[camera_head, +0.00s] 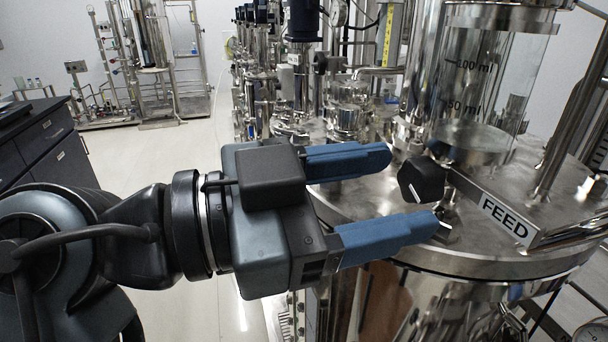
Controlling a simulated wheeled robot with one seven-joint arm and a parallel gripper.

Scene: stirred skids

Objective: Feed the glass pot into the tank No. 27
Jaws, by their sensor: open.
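My gripper (414,188) is open, with its two blue fingers reaching right over the steel lid of the near tank (470,258). A black knob (421,181) stands at the fingertips, roughly between them; I cannot tell if they touch it. The knob sits at the left end of a plate marked "FEED" (505,219). The glass pot (478,95), a clear cylinder with "100 ml" and "50 ml" marks, stands upright on steel fittings above the lid. No number 27 is legible on the tank.
More steel vessels and pipes (290,120) stand behind the near tank. A steel post (560,130) rises at the right of the lid. A dark cabinet (45,140) is at the left. The pale floor (150,165) between is clear. A skid frame (150,60) stands far back.

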